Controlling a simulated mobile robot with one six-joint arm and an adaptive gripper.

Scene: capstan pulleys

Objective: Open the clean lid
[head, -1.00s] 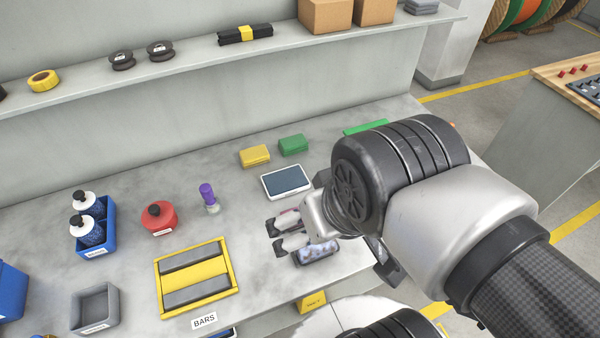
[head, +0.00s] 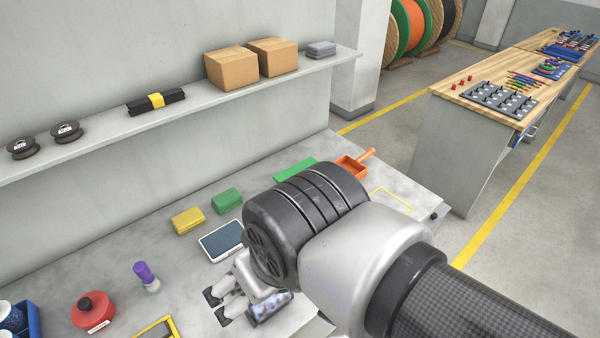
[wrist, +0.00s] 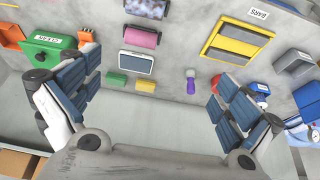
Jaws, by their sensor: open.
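A green box (wrist: 62,42) with a white label, upside down in the picture and seeming to read CLEAN, is at the left of the wrist view. My left finger partly covers it, and I cannot make out its lid's edge. In the head view only a flat green strip (head: 298,169) of it seems to show behind my arm. My gripper (head: 226,306) is open over the front of the grey bench. In the wrist view my gripper (wrist: 156,72) has its padded fingers wide apart with nothing between them.
A tablet (head: 222,240), green block (head: 227,201), yellow block (head: 188,221), purple-topped bottle (head: 147,276) and red container (head: 93,311) stand on the bench. An orange scoop (head: 352,168) is at its far right. A shelf with boxes (head: 231,70) runs above. A wooden-topped bench (head: 510,95) stands apart.

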